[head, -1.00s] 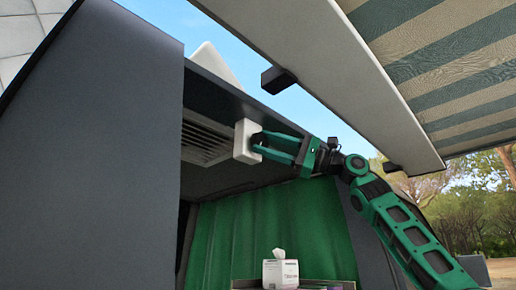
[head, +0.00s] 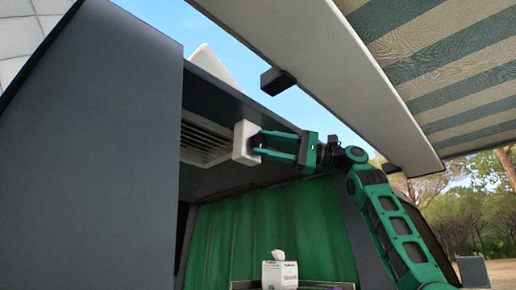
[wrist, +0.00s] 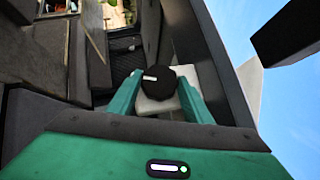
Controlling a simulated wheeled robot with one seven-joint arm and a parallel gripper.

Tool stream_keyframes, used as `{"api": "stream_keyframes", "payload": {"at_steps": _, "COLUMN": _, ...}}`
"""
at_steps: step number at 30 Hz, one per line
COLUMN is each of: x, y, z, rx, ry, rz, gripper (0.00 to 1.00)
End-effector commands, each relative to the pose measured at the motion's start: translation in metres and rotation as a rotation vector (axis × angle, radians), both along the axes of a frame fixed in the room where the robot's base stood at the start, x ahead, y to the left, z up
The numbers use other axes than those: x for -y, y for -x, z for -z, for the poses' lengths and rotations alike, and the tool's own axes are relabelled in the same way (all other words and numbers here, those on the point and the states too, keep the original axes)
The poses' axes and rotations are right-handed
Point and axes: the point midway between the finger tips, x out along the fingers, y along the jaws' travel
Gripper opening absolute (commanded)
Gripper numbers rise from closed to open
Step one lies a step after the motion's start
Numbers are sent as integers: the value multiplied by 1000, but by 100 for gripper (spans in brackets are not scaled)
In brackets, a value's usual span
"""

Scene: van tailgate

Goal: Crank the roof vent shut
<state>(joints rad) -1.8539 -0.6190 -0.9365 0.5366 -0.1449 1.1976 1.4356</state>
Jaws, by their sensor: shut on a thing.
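The roof vent's slatted grille (head: 204,141) is set in the underside of the van roof. A white crank housing (head: 243,143) hangs beside it, to its right. A round black knob with a white mark (wrist: 158,78) shows on the white housing (wrist: 160,104) in the wrist view. My gripper (head: 258,146) reaches in from the right, with its green fingers shut on the knob. In the wrist view a finger (wrist: 124,100) lies on each side of the knob. The white roof lid (head: 213,63) stands tilted up above the roof edge.
A green curtain (head: 270,225) hangs below. A tissue box (head: 280,274) stands on a shelf. A dark panel (head: 90,150) fills the left.

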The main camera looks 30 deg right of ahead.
Motion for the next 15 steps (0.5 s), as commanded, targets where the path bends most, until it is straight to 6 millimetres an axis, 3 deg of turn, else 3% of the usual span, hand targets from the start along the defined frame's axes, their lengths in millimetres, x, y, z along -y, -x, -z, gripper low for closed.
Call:
{"api": "stream_keyframes", "payload": {"at_steps": 4, "x": -3, "y": 0, "z": -2, "rx": 5, "ry": -1, "rz": -1, "gripper": 23}}
{"api": "stream_keyframes", "payload": {"at_steps": 5, "x": -2, "y": 0, "z": -2, "rx": 5, "ry": -1, "rz": -1, "gripper": 52}}
{"api": "stream_keyframes", "payload": {"at_steps": 6, "x": -2, "y": 0, "z": -2, "rx": 4, "ry": -1, "rz": -1, "gripper": 62}}
{"api": "stream_keyframes", "payload": {"at_steps": 15, "x": 0, "y": 0, "z": -1, "rx": 1, "ry": -2, "rz": -1, "gripper": 64}}
